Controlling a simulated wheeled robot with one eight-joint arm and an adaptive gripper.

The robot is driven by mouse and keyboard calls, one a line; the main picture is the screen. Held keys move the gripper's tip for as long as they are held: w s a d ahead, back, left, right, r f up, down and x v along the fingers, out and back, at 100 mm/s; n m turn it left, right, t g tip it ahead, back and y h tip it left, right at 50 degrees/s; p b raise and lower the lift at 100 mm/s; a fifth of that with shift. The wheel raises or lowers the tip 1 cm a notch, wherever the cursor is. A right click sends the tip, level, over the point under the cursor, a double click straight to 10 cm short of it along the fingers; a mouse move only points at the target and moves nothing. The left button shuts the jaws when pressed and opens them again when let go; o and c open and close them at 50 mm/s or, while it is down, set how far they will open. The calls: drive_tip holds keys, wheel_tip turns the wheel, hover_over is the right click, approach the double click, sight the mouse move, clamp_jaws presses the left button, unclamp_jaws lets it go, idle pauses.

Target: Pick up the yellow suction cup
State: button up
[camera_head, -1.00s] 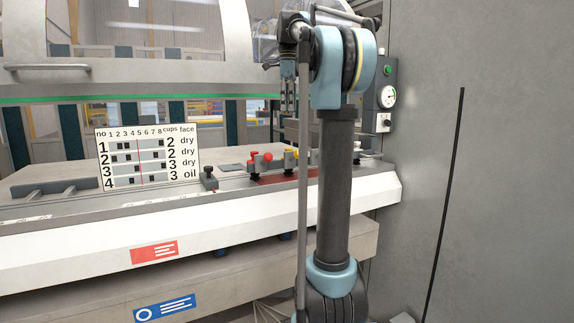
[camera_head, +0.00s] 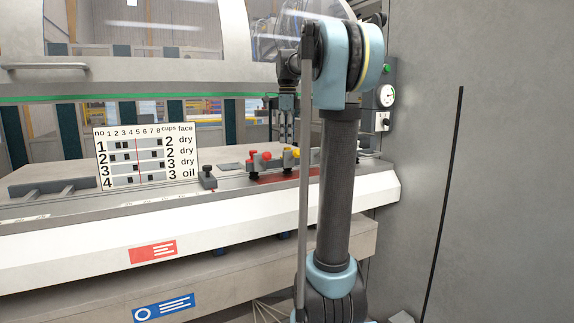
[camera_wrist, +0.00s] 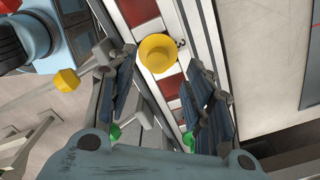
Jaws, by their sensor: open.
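In the wrist view the yellow cup (camera_wrist: 158,53) is round and seen from above, ahead of the gap between my fingers. My gripper (camera_head: 286,132) points down above the cup in the head view, its fingertips close over it. In the wrist view my gripper (camera_wrist: 162,88) has its two dark ribbed fingers spread on either side, with nothing between them. I cannot tell whether the fingertips reach the cup's height.
A printed chart (camera_head: 148,157) and a dark block (camera_head: 208,178) are farther left. A grey wall (camera_head: 490,160) rises at right. A clear guard hangs above.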

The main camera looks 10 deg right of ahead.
sight(288, 148)
drive_tip(key=shift+s+f, duration=0.1)
drive_tip(key=shift+f, duration=2.45)
clamp_jaws()
